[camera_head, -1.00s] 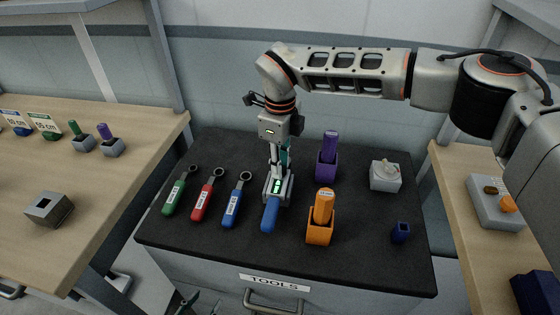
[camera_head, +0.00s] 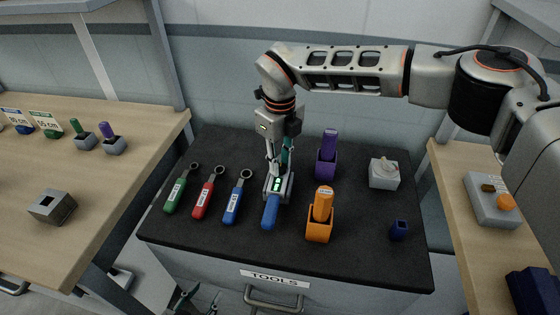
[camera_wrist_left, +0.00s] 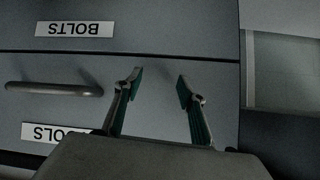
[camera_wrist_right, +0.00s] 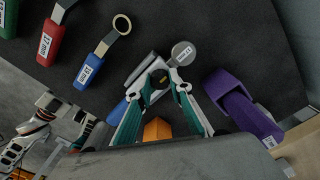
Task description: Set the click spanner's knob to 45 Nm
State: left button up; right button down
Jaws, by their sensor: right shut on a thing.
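The click spanner (camera_head: 270,210) lies on the black bench top, its blue handle toward me and its grey body holding a small lit green display (camera_head: 277,184). The display's digits are too small to read. My right gripper (camera_head: 279,170) points down at the grey body. In the right wrist view its fingertips (camera_wrist_right: 161,78) are shut on the knob, which they mostly hide; the spanner's round labelled end (camera_wrist_right: 183,53) lies beyond. My left gripper (camera_wrist_left: 160,78) is open and empty, low in front of the drawers; it shows partly at the head view's bottom edge.
Green (camera_head: 175,194), red (camera_head: 203,202) and blue (camera_head: 233,204) ring spanners lie left of the click spanner. A purple holder (camera_head: 326,168) and an orange holder (camera_head: 318,232) stand close on its right. A grey block (camera_head: 384,174) and a small navy holder (camera_head: 399,231) are further right.

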jog(key=c, duration=1.8)
grip_release()
jog(key=shift+r, duration=0.1)
notch_tip(320, 180, up, 12)
jog(key=shift+f, duration=0.1)
